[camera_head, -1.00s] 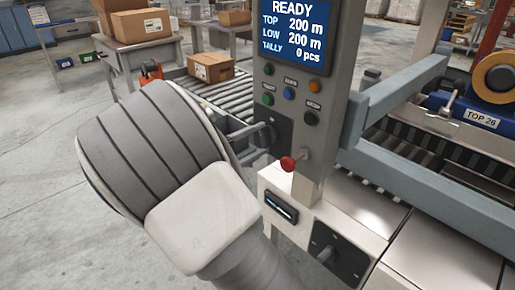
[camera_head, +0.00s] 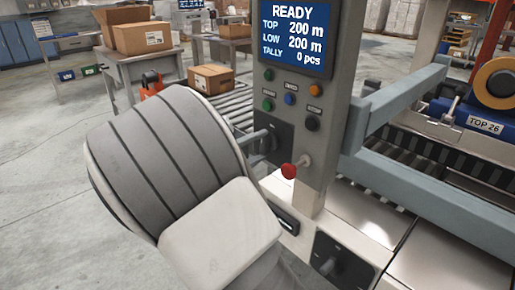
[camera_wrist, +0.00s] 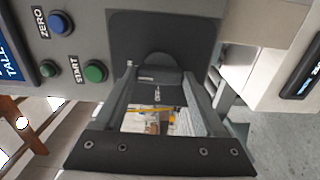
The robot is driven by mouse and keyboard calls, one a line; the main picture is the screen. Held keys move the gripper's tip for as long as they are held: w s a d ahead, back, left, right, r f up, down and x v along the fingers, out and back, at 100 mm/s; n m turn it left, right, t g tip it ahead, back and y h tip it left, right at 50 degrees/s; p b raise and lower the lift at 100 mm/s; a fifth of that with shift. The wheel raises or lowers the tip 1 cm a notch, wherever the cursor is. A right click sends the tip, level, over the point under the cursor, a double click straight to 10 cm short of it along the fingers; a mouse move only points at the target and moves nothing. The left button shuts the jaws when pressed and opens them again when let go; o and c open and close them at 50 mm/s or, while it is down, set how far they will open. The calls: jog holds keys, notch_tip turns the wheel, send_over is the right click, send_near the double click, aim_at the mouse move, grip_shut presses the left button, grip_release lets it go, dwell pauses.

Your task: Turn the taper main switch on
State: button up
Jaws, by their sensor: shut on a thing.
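The main switch is a dark plate (camera_head: 283,131) low on the left of the grey control column, with a dark rounded handle (camera_wrist: 158,64) showing in the wrist view. In the head view the dark fingertips (camera_head: 260,141) reach the plate from the left; my wrist hides most of the gripper. The handle's exact angle and any on/off marks cannot be read. The screen (camera_head: 296,38) above is lit and reads READY.
Green, blue, orange and black buttons sit above the plate; the green START button (camera_wrist: 95,71) is near my fingers. A red knob (camera_head: 289,171) sticks out just below right. Another dark switch plate (camera_head: 343,262) is on the lower housing. A roller conveyor with a carton (camera_head: 211,79) lies behind.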

jog(key=o, duration=1.3)
jog(key=p+v, duration=0.4)
jog(key=v, duration=1.3)
jog(key=shift+s+a, duration=0.15)
jog(key=shift+a, duration=0.1)
jog(key=s+d+m+g+y, duration=0.35)
jog(key=d+g, duration=0.45)
jog(key=d, duration=0.9)
jog(key=s+d+r+m+t+y, duration=0.1)
jog(key=s+d+r+m+y, duration=0.15)
jog(key=s+y, duration=0.35)
jog(key=s+d+r+m+t+y, duration=0.1)
jog(key=s+d+r+y, duration=0.2)
jog(key=s+y, duration=0.35)
jog(key=shift+t+h, duration=0.3)
jog(key=shift+h, duration=0.6)
jog(key=r+p, duration=0.7)
jog(key=s+r+p, duration=0.1)
jog(key=r+p, duration=0.6)
jog(key=s+r+p, duration=0.1)
jog(key=r+p, duration=0.6)
jog(key=shift+d, duration=0.1)
